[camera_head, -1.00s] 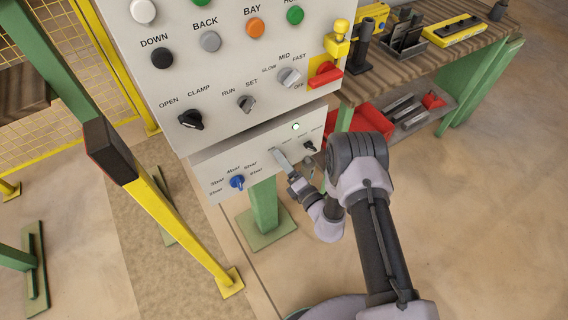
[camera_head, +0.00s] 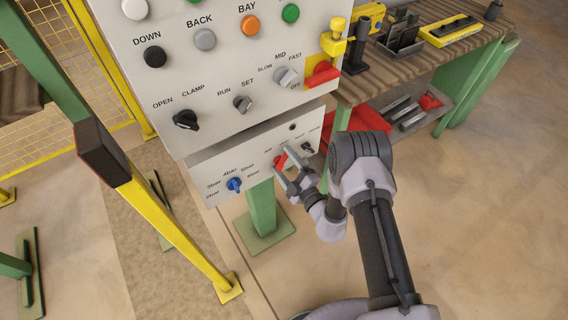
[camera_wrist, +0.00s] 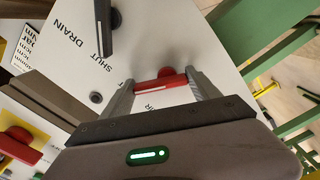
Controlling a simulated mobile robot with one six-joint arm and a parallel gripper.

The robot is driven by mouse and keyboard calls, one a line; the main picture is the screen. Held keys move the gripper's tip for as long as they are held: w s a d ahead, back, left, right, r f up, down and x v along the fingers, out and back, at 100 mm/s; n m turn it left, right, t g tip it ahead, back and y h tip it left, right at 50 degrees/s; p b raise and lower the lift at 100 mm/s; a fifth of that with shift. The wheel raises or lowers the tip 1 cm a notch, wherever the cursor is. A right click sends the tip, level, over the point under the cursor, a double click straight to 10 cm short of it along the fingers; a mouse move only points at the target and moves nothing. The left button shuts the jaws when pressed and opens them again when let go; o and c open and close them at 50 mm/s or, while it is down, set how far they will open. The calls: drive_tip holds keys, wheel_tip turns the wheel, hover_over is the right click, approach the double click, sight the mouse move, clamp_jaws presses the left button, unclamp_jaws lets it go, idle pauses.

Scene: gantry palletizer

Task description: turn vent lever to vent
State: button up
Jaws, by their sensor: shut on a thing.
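The red vent lever (camera_head: 280,161) is on the lower grey panel, near its right half. My gripper (camera_head: 287,160) is at the panel with its fingers on either side of the lever. In the wrist view my gripper (camera_wrist: 160,82) is shut on the red lever (camera_wrist: 163,87), which lies across between the two fingertips. A label ending in R shows beside it; the lever's exact setting is hard to read. A round indicator lamp (camera_head: 292,127) above it is dark; it also shows dark in the wrist view (camera_wrist: 96,97).
A black drain/shut lever (camera_wrist: 106,25) sits close by on the same panel. A blue knob (camera_head: 234,184) is to the left. The upper panel (camera_head: 215,75) overhangs with several knobs and buttons. A yellow post (camera_head: 175,225) stands left; a workbench (camera_head: 440,60) is at right.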

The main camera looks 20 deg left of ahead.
drive_tip(key=shift+f+m, duration=0.1)
drive_tip(key=shift+m, duration=0.9)
drive_tip(key=o, duration=1.4)
drive_tip(key=shift+c, duration=0.2)
drive_tip(key=shift+d, duration=0.15)
drive_tip(key=p+v, duration=0.4)
drive_tip(key=v, duration=1.3)
drive_tip(key=shift+p, duration=0.4)
